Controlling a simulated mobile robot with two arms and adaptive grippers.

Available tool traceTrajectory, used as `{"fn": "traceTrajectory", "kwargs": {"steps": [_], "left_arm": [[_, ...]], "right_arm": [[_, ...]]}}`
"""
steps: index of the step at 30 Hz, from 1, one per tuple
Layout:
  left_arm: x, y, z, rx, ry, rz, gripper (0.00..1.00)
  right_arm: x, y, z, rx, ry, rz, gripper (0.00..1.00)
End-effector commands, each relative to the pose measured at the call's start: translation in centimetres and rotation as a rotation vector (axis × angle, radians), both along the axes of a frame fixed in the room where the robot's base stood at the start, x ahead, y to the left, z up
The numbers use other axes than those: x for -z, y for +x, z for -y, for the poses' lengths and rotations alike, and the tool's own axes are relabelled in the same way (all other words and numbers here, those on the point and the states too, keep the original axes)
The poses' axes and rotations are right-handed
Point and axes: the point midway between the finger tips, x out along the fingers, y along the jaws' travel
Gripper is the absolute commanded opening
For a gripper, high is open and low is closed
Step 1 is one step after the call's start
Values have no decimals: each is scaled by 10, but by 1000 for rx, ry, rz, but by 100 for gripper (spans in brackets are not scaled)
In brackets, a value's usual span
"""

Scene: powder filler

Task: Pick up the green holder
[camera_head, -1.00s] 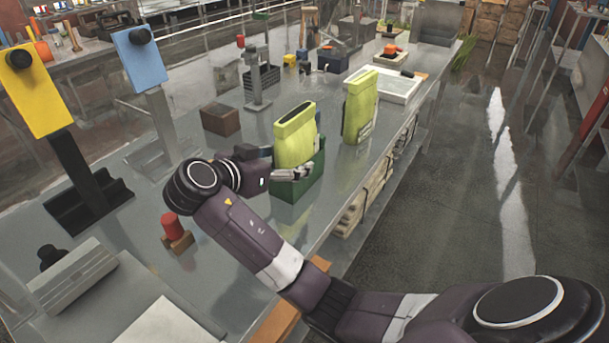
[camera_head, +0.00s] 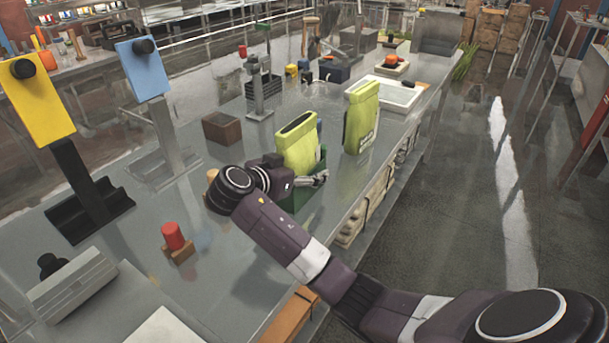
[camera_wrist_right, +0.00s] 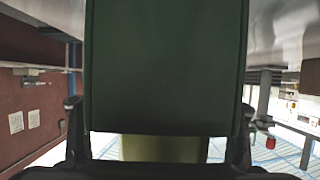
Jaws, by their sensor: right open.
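The dark green holder (camera_head: 306,196) stands on the grey bench near its right edge. A yellow-green pouch (camera_head: 297,148) is upright in it. My right gripper (camera_head: 299,172) is at the holder, reaching in from the left and partly covering it. In the right wrist view, the green holder (camera_wrist_right: 165,65) fills the middle, between the two spread fingers of my right gripper (camera_wrist_right: 160,106). The fingers are open, one on each side. Whether either finger touches the holder cannot be told. My left gripper is out of view.
A second yellow-green pouch (camera_head: 361,118) stands behind the holder, near a white tray (camera_head: 396,98). A brown block (camera_head: 222,128) lies to the left. A red-topped piece (camera_head: 174,240) stands nearer. The floor right of the bench is clear.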

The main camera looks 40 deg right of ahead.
Motion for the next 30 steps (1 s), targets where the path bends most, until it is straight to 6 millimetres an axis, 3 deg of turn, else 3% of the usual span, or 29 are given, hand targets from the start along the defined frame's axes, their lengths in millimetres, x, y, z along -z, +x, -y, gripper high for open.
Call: {"fn": "traceTrajectory", "kwargs": {"steps": [3,15,24,30], "left_arm": [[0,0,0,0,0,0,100],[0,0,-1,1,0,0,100],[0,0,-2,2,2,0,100],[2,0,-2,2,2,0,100]], "right_arm": [[0,0,0,0,0,0,74],[0,0,0,0,0,0,30],[-3,0,-1,0,-1,1,28],[-20,1,-1,0,0,5,28]]}}
